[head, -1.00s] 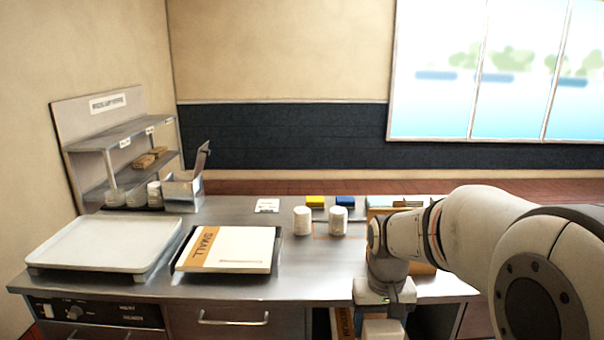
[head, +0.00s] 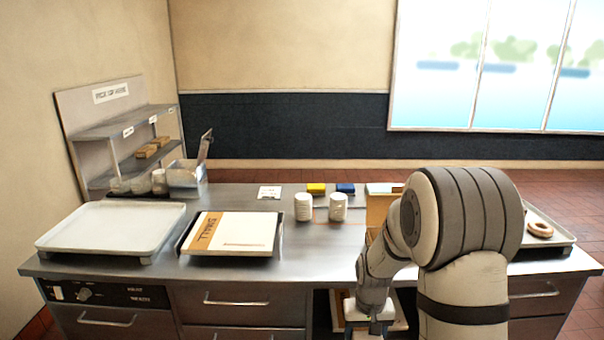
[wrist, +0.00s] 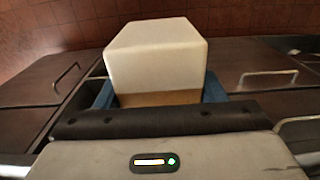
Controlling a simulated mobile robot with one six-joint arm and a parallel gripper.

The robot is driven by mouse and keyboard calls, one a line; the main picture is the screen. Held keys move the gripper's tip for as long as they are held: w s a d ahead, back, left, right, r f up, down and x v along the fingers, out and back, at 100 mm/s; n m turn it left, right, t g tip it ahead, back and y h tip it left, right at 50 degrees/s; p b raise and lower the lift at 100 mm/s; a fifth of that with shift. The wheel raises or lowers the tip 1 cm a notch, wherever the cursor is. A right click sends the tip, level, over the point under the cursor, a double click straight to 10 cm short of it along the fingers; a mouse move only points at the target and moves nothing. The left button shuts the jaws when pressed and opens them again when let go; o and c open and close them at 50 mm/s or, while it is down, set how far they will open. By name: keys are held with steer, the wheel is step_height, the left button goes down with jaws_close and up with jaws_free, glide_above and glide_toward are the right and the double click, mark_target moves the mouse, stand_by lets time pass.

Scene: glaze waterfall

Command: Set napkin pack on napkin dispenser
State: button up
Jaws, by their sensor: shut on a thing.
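The napkin pack (wrist: 155,55), a white block with a brown lower band, fills the middle of the wrist view. My gripper (wrist: 159,93) has its blue fingers on both sides of the pack and is shut on it. In the head view my gripper (head: 378,328) is low at the counter's front, by the open compartment; the pack is not clear there. A metal box with a tilted upright plate (head: 186,178) stands at the back left of the counter and may be the napkin dispenser; I cannot tell for sure.
The steel counter (head: 250,273) carries a white tray (head: 110,228), a box marked SMALL (head: 235,230) and two white cups (head: 303,207). A tan box (head: 380,207) stands partly behind my arm. A shelf rack (head: 125,130) is at the left, a tray with a ring-shaped item (head: 540,229) at the right.

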steer(key=f, duration=0.4)
steer(key=w+f, duration=0.1)
steer(key=f, duration=0.2)
steer(key=shift+w, duration=0.1)
